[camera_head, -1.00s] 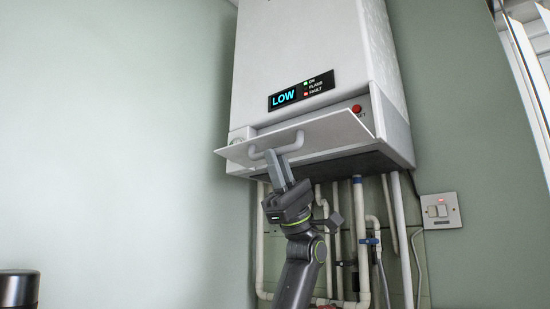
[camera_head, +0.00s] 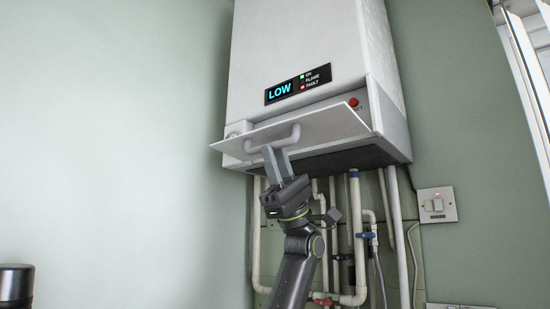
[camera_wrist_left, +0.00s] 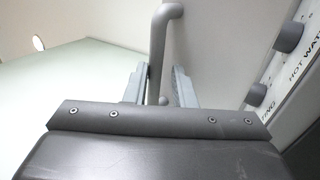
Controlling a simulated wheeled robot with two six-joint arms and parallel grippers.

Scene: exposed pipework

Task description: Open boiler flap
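The white boiler (camera_head: 300,50) hangs on the wall with its flap (camera_head: 325,127) tilted outward from the front, partly open. A white bar handle (camera_head: 290,138) is on the flap's outer face. My left gripper (camera_head: 275,153) is at the handle from below, its two fingers apart. In the left wrist view the handle (camera_wrist_left: 158,45) runs between the fingers of the left gripper (camera_wrist_left: 160,78). The left finger is close to it; whether they touch I cannot tell. A gap shows to the right finger. Knobs (camera_wrist_left: 289,38) show on the panel behind the flap. My right gripper is out of view.
A display reading LOW (camera_head: 280,92) and a red button (camera_head: 353,102) are on the boiler front. Pipes (camera_head: 358,240) run below the boiler, behind my left arm. A switch plate (camera_head: 437,205) is on the wall at right. The left wall side is clear.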

